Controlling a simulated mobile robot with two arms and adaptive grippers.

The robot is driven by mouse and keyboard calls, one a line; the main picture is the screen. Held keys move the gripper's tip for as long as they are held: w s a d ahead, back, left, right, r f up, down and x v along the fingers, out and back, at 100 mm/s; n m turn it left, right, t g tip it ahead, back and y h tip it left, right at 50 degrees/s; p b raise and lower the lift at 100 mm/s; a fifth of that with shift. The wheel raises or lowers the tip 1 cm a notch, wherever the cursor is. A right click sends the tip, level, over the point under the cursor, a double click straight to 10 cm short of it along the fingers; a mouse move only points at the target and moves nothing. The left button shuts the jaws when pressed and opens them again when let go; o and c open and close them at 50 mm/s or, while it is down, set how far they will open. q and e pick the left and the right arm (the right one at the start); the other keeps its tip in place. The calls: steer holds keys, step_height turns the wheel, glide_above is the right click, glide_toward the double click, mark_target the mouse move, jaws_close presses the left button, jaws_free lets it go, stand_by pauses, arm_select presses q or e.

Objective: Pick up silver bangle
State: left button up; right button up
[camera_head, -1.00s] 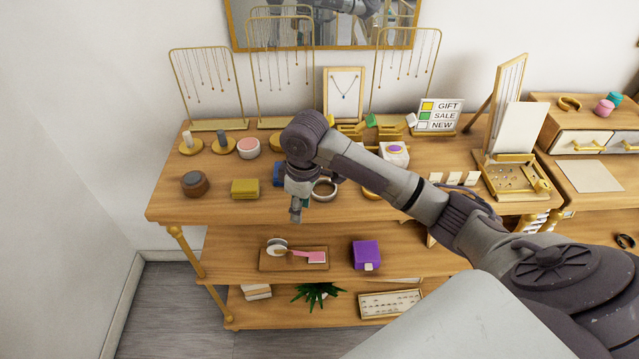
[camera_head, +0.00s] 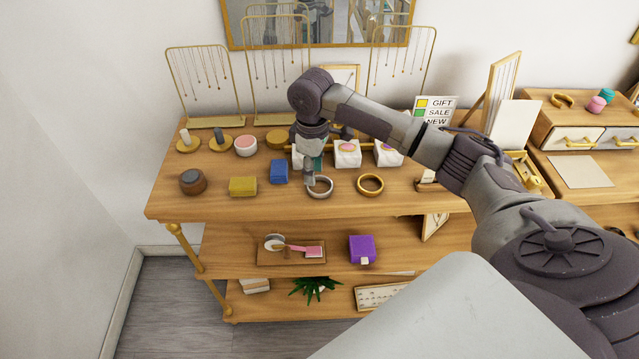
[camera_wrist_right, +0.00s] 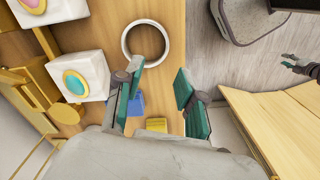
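The silver bangle (camera_head: 321,196) lies flat on the upper shelf, near its front edge, left of a gold bangle (camera_head: 370,191). In the right wrist view the silver bangle (camera_wrist_right: 125,43) is a whole ring just beyond my fingertips. My right gripper (camera_head: 313,176) is over the bangle's left part in the head view and hides some of it. In the wrist view the right gripper (camera_wrist_right: 160,70) has its teal-padded fingers spread with nothing between them. A small gripper-like part at that view's right edge looks like my left gripper (camera_wrist_right: 297,64); its opening is unclear.
White display blocks with rings (camera_head: 347,158) stand just behind the bangles. A blue box (camera_head: 279,172) and a yellow box (camera_head: 243,187) lie to the left. Necklace stands (camera_head: 209,123) line the back. The shelf's front strip below the bangles is clear.

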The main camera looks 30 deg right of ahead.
mark_target(316, 193)
steer(key=shift+f, duration=0.65)
steer(key=shift+s+f+p, duration=0.2)
steer(key=shift+f+p, duration=0.1)
steer(key=shift+p, duration=0.1)
steer(key=f, duration=0.1)
steer(key=f+p, duration=0.1)
steer(key=f, duration=0.1)
steer(key=shift+s+f+p, duration=0.3)
steer(key=shift+p, duration=0.05)
steer(key=shift+f, duration=0.5)
jaws_close()
